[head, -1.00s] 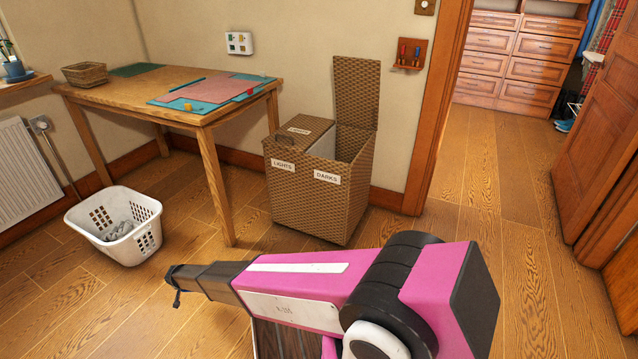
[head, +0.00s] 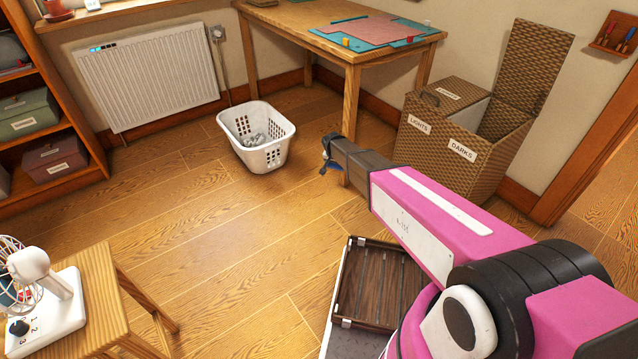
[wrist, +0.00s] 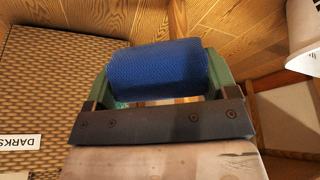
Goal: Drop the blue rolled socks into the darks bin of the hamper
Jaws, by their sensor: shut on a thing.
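My gripper (head: 328,155) is shut on the blue rolled socks (wrist: 158,70), which lie across between its green fingers in the wrist view. In the head view only a small dark blue bit of them shows at the end of my arm. The wicker hamper (head: 416,156) stands right of my gripper, against the wall. Its darks bin (head: 508,122) is the right compartment, with the lid raised and a DARKS label on the front. The lights bin, on the left, has its lid down. My gripper is apart from the hamper, to its left.
A white laundry basket (head: 262,156) with grey items stands on the floor left of my gripper. A wooden table (head: 290,14) is behind. A stool (head: 95,290) with a fan (head: 45,300) is at the lower left. The middle floor is clear.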

